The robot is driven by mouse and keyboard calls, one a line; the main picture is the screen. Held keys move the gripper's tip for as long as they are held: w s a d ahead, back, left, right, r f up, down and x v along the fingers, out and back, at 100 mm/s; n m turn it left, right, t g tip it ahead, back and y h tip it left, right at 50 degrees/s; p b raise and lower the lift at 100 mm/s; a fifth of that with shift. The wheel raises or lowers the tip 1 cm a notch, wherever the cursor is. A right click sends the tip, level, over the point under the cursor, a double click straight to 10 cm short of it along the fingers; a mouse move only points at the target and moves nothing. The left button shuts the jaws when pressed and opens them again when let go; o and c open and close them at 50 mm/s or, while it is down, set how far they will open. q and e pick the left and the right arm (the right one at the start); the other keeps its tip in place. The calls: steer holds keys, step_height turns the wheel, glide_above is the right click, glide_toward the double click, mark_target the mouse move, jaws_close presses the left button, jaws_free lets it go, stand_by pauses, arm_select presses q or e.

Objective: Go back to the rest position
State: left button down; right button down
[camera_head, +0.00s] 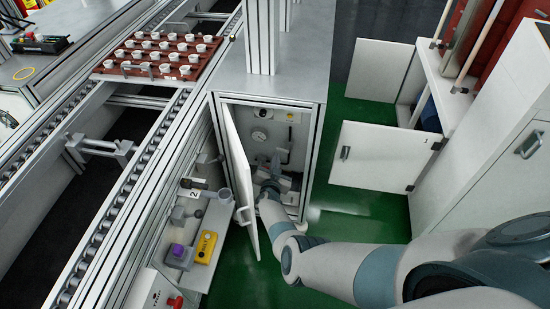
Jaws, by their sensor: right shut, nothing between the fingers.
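My right arm reaches in from the lower right. My right gripper (276,165) is at the opening of a grey cabinet (314,150) under the workstation, in front of its inner panel. It is shut, with nothing seen in its fingers. The cabinet's white door (238,170) stands open, just left of my right gripper and forearm. The inner panel carries a round gauge (258,137) and small fittings; its lower part is partly hidden by my gripper. My left gripper is not in view.
Left of the door are a yellow control box (206,246) and a purple-topped part (178,251). A roller conveyor (110,215) carries a brown tray (107,69) of white cups. At right, a white cupboard has an open door (375,157). Green floor (335,215) lies between.

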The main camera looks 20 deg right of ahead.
steer(key=shift+s+a, duration=0.15)
steer(key=shift+s, duration=0.25)
stand_by(0.3)
steer(key=s+a+f+n+g+y, duration=0.1)
steer(key=s+a+f+n+y, duration=0.25)
steer(key=s+f, duration=0.55)
steer(key=s+a+f+n+g+y, duration=0.1)
steer(key=s+a+f+n+y, duration=0.15)
steer(key=s+f+n, duration=0.6)
steer(key=s+a+f+g+y, duration=0.1)
steer(key=s+f+g, duration=0.1)
steer(key=s, duration=0.7)
steer(key=s+a+f+g+y, duration=0.1)
steer(key=s+a+f+g, duration=0.1)
steer(key=s, duration=0.8)
steer(key=s+a+f+g, duration=0.1)
steer(key=s+a+f, duration=0.1)
steer(key=s, duration=0.8)
steer(key=shift+g+y, duration=0.4)
steer(key=c, duration=2.5)
jaws_free()
